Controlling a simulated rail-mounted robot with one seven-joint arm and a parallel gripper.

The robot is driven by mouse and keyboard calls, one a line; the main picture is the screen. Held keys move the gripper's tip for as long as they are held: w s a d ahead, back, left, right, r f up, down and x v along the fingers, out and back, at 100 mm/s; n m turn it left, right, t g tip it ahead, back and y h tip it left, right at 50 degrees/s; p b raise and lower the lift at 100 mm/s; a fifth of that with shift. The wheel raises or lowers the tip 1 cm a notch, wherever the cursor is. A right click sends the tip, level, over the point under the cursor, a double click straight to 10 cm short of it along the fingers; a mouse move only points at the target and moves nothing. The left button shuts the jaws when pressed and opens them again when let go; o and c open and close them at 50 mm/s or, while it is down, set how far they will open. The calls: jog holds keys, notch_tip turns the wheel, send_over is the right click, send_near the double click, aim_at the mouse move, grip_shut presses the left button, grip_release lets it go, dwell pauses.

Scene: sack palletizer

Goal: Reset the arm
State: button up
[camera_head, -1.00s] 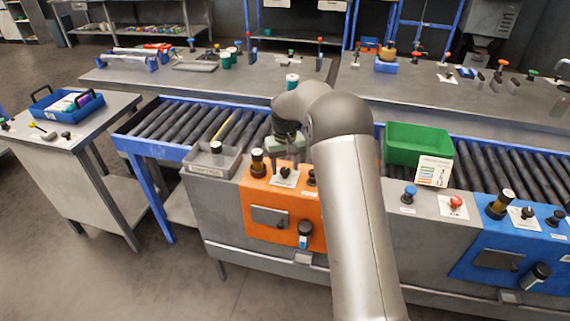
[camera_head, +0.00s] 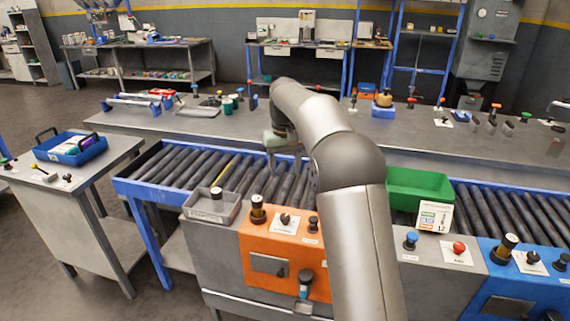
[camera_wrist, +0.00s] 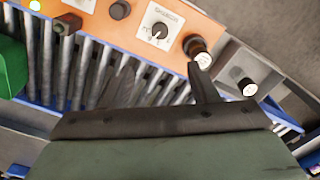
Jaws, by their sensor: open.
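My gripper (camera_head: 284,160) hangs over the roller conveyor behind the orange control panel (camera_head: 262,238), partly hidden by my arm in the head view. In the wrist view my gripper (camera_wrist: 162,88) has its two dark fingers spread apart, with nothing between them. Beyond the fingers are the rollers and the orange panel with a selector knob (camera_wrist: 158,31) on a white label and a black button (camera_wrist: 197,48). My gripper is above these and touches none that I can see.
A grey tray (camera_head: 212,206) sits left of the orange panel. A green bin (camera_head: 420,187) stands to the right on the conveyor. The blue panel (camera_head: 520,275) is at far right. A side table with a blue tote (camera_head: 70,148) is at left. A long bench (camera_head: 330,135) lies behind.

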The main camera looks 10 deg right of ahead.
jog(key=shift+r, duration=0.25)
jog(key=s+f+p, duration=0.1)
jog(key=s+f, duration=0.2)
jog(key=s, duration=1.7)
jog(key=s+a+f, duration=0.1)
jog(key=s+f, duration=0.2)
jog(key=s, duration=1.7)
jog(key=shift+a+m+p, duration=0.15)
jog(key=shift+m+p, duration=0.15)
jog(key=shift+p, duration=0.05)
